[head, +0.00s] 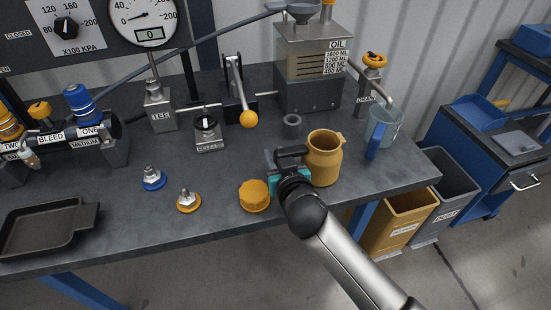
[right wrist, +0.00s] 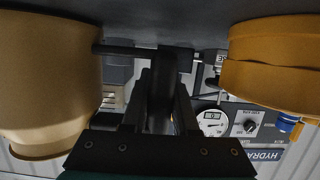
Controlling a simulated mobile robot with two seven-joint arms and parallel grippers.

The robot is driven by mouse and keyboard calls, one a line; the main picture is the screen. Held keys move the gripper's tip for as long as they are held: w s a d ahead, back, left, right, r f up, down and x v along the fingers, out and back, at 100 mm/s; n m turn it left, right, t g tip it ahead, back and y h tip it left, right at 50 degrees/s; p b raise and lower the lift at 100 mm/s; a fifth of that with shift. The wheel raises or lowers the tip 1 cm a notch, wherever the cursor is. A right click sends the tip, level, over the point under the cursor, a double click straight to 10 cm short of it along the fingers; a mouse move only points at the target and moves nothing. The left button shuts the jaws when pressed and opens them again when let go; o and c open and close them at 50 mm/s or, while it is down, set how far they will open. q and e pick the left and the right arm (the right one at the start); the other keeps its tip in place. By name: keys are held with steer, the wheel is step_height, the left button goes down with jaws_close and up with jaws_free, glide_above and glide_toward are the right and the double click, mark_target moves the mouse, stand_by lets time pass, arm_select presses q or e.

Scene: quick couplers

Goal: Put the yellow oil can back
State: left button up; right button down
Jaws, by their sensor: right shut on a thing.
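The yellow oil can (head: 323,160) is upright with its open mouth up, near the bench's front right. Its side fills the left of the right wrist view (right wrist: 45,80). My right gripper (head: 289,160) is at the can's left side, shut on its dark handle (right wrist: 163,85); the fingers cover part of the handle. Whether the can's base touches the bench is hard to tell. My left gripper is not in view.
A yellow cap (head: 254,195) lies left of my right gripper. A grey ring (head: 291,126) sits behind it. A clear jug (head: 385,125) with a blue handle is to the right. The oil reservoir (head: 310,80) stands behind. Bins (head: 402,222) stand off the bench's right end.

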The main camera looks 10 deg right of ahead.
steer(key=shift+r, duration=0.2)
steer(key=shift+f, duration=0.2)
steer(key=c, duration=0.7)
jaws_free()
steer(key=shift+f, duration=0.1)
steer(key=shift+r, duration=0.25)
steer(key=shift+s, duration=0.35)
steer(key=p+v, duration=0.2)
steer(key=v, duration=0.9)
steer(key=shift+s+r, duration=0.1)
